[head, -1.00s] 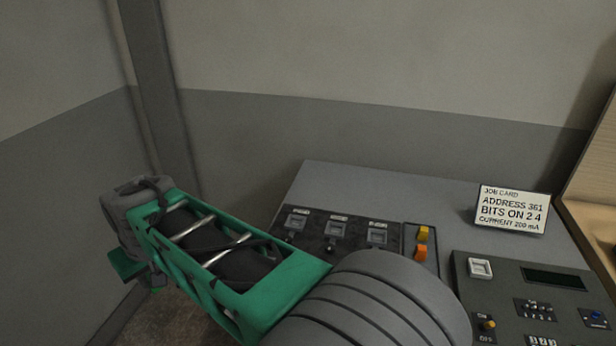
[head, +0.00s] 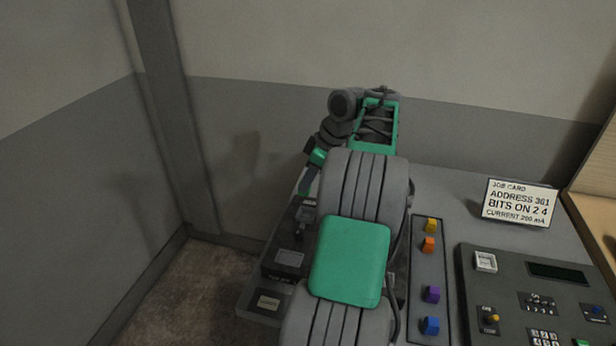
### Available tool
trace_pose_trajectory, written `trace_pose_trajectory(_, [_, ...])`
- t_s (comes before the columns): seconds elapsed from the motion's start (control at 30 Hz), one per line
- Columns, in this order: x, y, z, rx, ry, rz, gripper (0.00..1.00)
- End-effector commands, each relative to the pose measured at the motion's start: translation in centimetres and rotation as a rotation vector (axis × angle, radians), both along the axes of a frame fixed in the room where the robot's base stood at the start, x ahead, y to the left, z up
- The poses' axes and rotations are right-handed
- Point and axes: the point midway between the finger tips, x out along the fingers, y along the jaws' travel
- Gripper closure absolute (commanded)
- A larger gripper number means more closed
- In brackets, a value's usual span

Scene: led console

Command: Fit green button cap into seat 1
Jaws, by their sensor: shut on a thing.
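My gripper (head: 309,180) is at the far left part of the console, beyond my own arm links, pointing down over the dark panel (head: 283,240). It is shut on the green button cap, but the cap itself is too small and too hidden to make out. The seats on this panel are largely covered by my arm, so I cannot tell seat 1 clearly or whether the cap touches it.
A strip beside my arm holds yellow (head: 431,225), orange (head: 429,244), purple (head: 432,294) and blue (head: 431,325) caps, with a gap in the middle. A control panel (head: 470,275) and a job card (head: 519,202) stand at right. The wall is close behind.

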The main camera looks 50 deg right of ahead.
Motion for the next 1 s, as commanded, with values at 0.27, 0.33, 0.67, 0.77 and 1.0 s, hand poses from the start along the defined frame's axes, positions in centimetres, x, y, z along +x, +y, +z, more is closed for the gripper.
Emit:
trace_pose_trajectory(0.27, [-0.2,-0.2,-2.3,0.000,0.000,0.003,1.00])
trace_pose_trajectory(0.33, [-0.2,-0.2,-3.4,0.000,0.000,0.003,1.00])
trace_pose_trajectory(0.67, [-0.2,-0.2,-6.7,-0.002,-0.001,0.002,1.00])
trace_pose_trajectory(0.77, [-0.2,-0.2,-6.6,-0.002,-0.001,0.002,1.00])
trace_pose_trajectory(1.0, [-0.2,-0.2,-6.5,-0.001,0.000,0.002,1.00])
